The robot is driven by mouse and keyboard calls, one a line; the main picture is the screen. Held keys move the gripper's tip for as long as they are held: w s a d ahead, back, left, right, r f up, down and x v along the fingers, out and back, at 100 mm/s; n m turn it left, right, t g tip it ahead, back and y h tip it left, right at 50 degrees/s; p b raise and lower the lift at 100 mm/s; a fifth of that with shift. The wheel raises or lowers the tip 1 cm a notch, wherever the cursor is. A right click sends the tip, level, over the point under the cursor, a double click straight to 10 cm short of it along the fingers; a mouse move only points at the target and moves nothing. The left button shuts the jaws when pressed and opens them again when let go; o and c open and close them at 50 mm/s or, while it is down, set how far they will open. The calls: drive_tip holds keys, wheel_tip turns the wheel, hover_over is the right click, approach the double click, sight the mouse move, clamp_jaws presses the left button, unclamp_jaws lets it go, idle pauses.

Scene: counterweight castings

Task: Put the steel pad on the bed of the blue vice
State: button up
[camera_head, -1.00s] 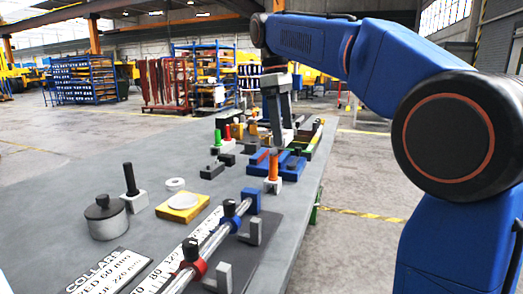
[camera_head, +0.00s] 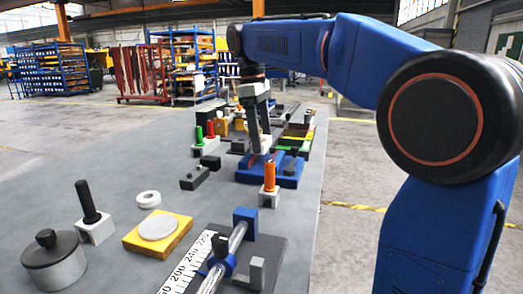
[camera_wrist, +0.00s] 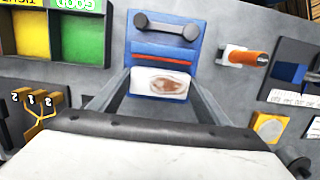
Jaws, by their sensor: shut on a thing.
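The steel pad (camera_wrist: 160,84), a pale block with a brown patch on its face, is between the fingertips of my gripper (camera_wrist: 161,78) in the wrist view. My gripper is shut on it. The blue vice (camera_wrist: 138,47) lies just beyond the pad, with a red strip across it and a dark bar with two knobs at its far end.
An orange peg in a pale block (camera_head: 269,186) stands close in front of the vice. A black block (camera_head: 195,178) and green and red pegs (camera_head: 210,130) are to its left. A yellow plate (camera_head: 136,239) and a clamp rail (camera_head: 238,235) are nearer.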

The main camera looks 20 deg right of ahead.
drive_tip(key=shift+f, duration=2.05)
drive_tip(key=shift+f, duration=0.1)
drive_tip(key=o, duration=1.7)
drive_tip(key=shift+c, duration=0.2)
drive_tip(key=r, duration=0.4)
drive_tip(key=a+r, duration=0.1)
drive_tip(key=r, duration=0.3)
drive_tip(key=w+r, duration=0.1)
drive_tip(key=r, duration=0.3)
drive_tip(key=shift+a, duration=0.25)
